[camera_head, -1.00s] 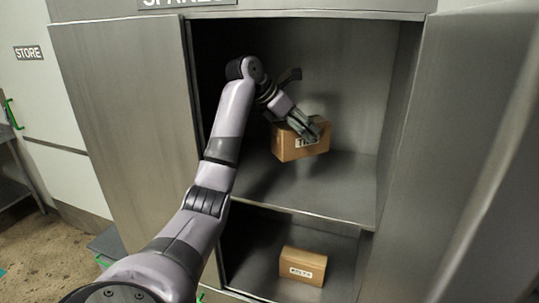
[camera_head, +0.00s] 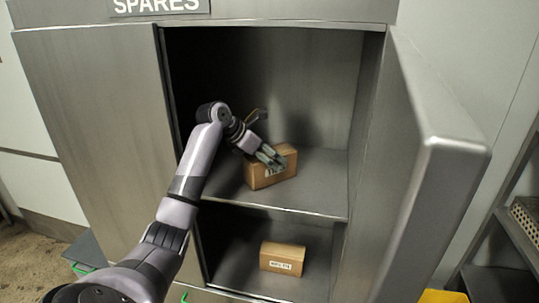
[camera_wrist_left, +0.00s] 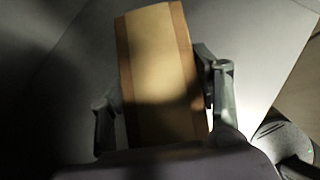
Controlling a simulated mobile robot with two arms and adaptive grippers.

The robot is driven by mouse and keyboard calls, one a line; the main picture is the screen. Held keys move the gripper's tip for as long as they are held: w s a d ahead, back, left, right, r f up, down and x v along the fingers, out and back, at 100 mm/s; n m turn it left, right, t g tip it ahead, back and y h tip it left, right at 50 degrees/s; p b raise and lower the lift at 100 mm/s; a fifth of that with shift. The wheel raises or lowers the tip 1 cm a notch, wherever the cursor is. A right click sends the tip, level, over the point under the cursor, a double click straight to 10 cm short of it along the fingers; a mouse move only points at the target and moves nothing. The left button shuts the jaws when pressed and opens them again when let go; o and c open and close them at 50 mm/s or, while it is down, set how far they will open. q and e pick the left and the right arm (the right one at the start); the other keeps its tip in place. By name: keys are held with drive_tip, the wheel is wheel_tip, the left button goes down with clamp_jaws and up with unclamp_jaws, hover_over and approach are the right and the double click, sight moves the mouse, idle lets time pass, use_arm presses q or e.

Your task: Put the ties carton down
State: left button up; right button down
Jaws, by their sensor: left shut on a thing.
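The ties carton (camera_head: 262,174) is a brown box with a white label, partly covered by the gripper. It is at the upper shelf (camera_head: 318,190) of the open steel cabinet; I cannot tell whether its underside touches the shelf. My left gripper (camera_head: 272,158) is shut on it from above. In the left wrist view the carton (camera_wrist_left: 158,60) sits between the two fingers (camera_wrist_left: 165,115), one on each side. My right gripper is not in view.
Another labelled brown carton (camera_head: 283,258) stands on the lower shelf. The upper shelf is clear to the right of the ties carton. A sign reading SPARES (camera_head: 160,6) is above.

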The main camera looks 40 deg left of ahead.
sight(254, 158)
use_arm(q)
drive_tip(key=o, duration=1.2)
drive_tip(key=shift+w+f, duration=0.1)
drive_tip(key=shift+f, duration=0.05)
drive_tip(key=shift+o, duration=1.2)
drive_tip(key=shift+d, duration=0.1)
drive_tip(key=shift+o, duration=0.4)
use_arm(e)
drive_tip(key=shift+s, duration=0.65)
use_arm(q)
drive_tip(key=shift+r, duration=0.2)
drive_tip(key=b+v, duration=0.3)
drive_tip(key=v, duration=0.3)
drive_tip(key=shift+s+r, duration=0.1)
drive_tip(key=shift+s, duration=0.15)
drive_tip(key=shift+s+r, duration=0.3)
drive_tip(key=shift+r, duration=0.05)
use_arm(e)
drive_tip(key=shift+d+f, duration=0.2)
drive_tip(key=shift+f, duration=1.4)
